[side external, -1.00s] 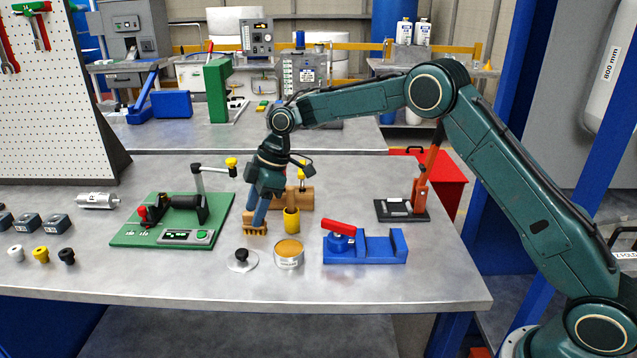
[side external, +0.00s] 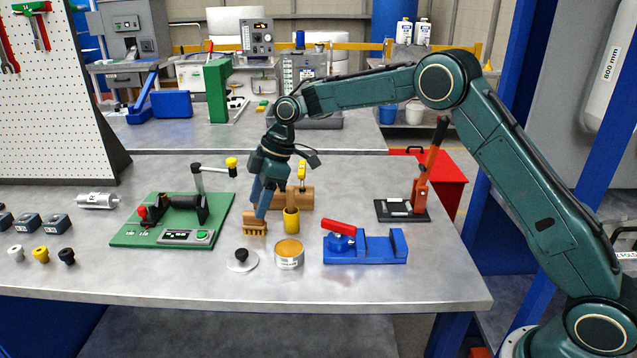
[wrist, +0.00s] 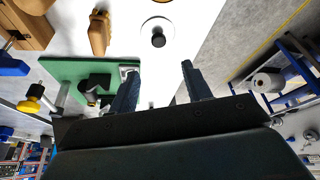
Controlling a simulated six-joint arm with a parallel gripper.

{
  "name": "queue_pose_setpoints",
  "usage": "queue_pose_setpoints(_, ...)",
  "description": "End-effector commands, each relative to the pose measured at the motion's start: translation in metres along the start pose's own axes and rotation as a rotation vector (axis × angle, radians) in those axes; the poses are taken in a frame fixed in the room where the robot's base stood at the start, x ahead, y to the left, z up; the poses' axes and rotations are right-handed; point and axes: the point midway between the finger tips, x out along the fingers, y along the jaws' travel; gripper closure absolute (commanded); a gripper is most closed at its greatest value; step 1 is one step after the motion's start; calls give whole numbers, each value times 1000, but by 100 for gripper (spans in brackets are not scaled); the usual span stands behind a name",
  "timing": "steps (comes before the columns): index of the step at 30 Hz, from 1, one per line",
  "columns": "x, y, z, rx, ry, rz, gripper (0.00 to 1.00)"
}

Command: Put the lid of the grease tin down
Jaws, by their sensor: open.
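The grey lid (side external: 236,266) with its black knob lies flat on the bench, left of the open grease tin (side external: 289,260) and apart from it. The tin shows an orange-yellow top of grease. My gripper (side external: 260,214) is above the bench behind the lid, near the wooden brush, pointing down. In the wrist view the gripper (wrist: 160,72) has its two fingers apart with nothing between them. The lid (wrist: 148,23) shows beyond the fingertips there, knob up.
A green fixture (side external: 140,237) is left, a blue vise (side external: 366,250) right. The bench front is clear.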

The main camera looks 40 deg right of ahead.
Motion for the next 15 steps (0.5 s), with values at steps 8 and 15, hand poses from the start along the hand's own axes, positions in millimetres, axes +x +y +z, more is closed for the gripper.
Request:
queue_pose_setpoints(8,-56,-23,2,106,-8,58,51)
queue_pose_setpoints(15,-114,-59,14,242,-14,123,51)
